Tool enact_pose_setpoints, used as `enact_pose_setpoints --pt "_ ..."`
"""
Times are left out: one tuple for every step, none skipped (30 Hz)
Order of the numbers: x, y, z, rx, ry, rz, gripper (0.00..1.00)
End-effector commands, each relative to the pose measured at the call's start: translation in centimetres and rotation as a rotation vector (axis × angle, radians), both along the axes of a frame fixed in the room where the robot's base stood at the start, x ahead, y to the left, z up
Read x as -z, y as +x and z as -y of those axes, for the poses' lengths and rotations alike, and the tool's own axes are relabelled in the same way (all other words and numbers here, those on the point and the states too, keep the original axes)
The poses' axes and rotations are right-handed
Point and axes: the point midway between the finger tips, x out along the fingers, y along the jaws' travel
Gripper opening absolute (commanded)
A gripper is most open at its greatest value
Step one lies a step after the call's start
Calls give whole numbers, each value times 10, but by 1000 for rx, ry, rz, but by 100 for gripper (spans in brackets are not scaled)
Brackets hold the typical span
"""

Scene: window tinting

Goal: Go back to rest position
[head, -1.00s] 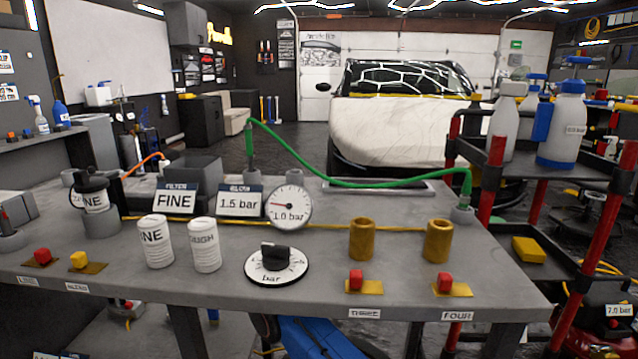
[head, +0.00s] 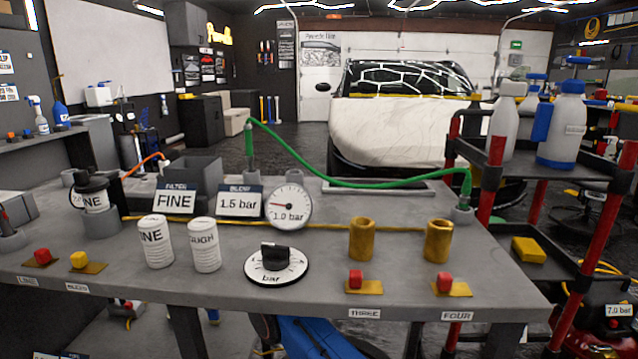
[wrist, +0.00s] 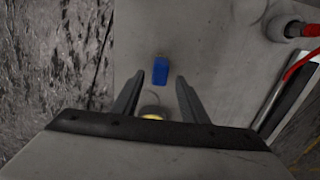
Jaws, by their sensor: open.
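My gripper (wrist: 160,82) shows in the wrist view with its two dark fingers spread apart and nothing between them. A small blue block (wrist: 160,70) lies on a grey surface just beyond the fingertips. A round part with a yellowish centre (wrist: 152,114) shows between the finger bases, partly hidden by the gripper body.
The bench holds a pressure gauge (head: 289,205), a black-knobbed dial (head: 275,264), two white canisters (head: 157,241), brass cylinders (head: 362,240) and red buttons. A green hose (head: 350,182) arches over it. A red-posted cart (head: 492,180) stands at right, a covered car (head: 400,130) behind.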

Motion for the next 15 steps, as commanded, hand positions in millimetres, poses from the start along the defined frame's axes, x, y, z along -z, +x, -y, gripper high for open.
enact_pose_setpoints --pt "-9 0 0 0 2 2 40" --pt "-14 0 0 0 2 1 40" --pt "-21 0 0 0 2 1 40" --pt "-25 0 0 0 2 2 40" --pt "-30 0 0 0 2 1 40" --pt "-36 0 0 0 1 1 40" --pt "-29 0 0 -20 -2 -2 40" --pt "-30 0 0 -18 -1 -1 40" --pt "-30 0 0 -18 -1 -1 40" --pt "-30 0 0 -19 -1 -1 40" --pt "-30 0 0 -19 -1 -1 40" --pt "-30 0 0 -19 -1 0 40" --pt "-30 0 0 -19 0 0 40" --pt "-30 0 0 -18 0 0 40" --pt "-30 0 0 -18 0 0 40"
